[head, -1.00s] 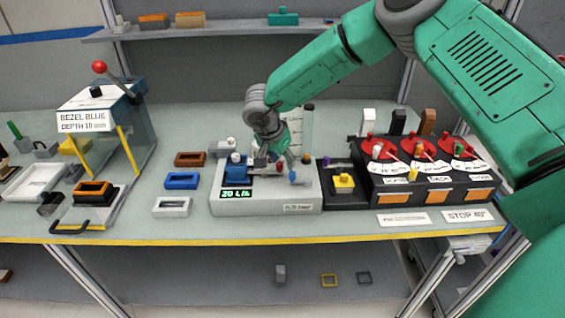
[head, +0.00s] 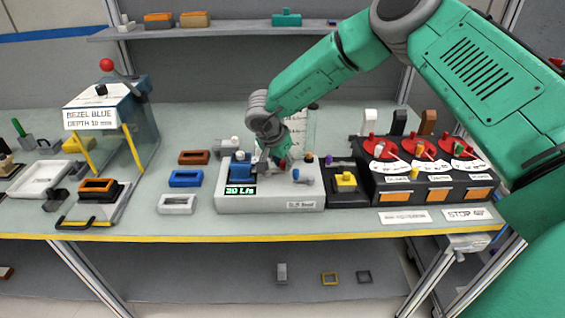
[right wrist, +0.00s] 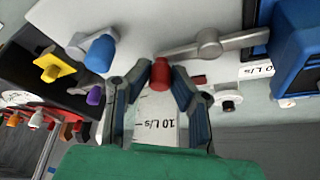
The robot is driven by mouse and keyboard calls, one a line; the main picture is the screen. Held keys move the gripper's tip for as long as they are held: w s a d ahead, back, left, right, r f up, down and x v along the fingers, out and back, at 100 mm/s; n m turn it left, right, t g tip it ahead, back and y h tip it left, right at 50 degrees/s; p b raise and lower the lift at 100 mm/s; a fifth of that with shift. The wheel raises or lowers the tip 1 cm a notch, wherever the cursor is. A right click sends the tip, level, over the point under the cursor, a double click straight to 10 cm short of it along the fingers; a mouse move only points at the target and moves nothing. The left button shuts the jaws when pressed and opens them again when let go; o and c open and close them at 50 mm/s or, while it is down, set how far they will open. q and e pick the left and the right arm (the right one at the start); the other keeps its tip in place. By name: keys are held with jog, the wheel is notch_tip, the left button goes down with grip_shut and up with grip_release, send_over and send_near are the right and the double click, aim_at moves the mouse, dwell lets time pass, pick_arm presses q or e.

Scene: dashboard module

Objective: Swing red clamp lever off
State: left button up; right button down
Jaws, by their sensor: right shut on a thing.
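The red clamp lever's red knob (right wrist: 159,72) sits between the two fingertips of my right gripper (right wrist: 160,76) in the right wrist view. The fingers are shut on it. A grey metal arm with a round hub (right wrist: 209,43) lies just right of the knob, beside the blue block (right wrist: 300,45). In the head view, my right gripper (head: 274,162) is low over the grey fixture box (head: 250,204) with its green readout; the fingers hide most of the lever there. My left gripper is not in view.
A blue-tipped grey lever (right wrist: 98,52) is close to the left finger. A black block with a yellow knob (head: 346,180) and a red-dial unit (head: 415,168) stand right of the fixture. Loose bezels (head: 185,179) lie to its left. A clear scale plate (head: 303,125) stands behind.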

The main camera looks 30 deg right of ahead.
jog(key=shift+m, duration=0.4)
